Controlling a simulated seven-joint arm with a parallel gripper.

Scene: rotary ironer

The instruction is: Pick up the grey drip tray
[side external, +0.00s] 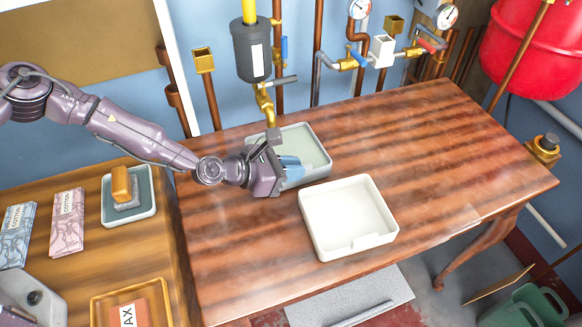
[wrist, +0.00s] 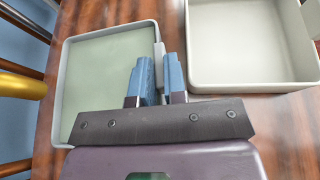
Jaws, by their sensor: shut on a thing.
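The grey drip tray (side external: 308,146) is a shallow rectangular tray with a pale grey-green inside, at the back middle of the wooden table. It looks flat and empty; I cannot tell whether it touches the tabletop. My gripper (side external: 291,170) is at its front side and hides part of that edge. In the wrist view the grey tray (wrist: 95,75) lies to the left, and its right wall runs between the two blue fingers of my gripper (wrist: 159,72). The fingers are shut on that wall.
A white tray (side external: 348,212) sits close by on the wooden table (side external: 440,150). Pipes with a dark grey cylinder (side external: 251,52) rise behind the grey tray. A side bench at the left holds packets and a small tray (side external: 146,207). The table's right half is clear.

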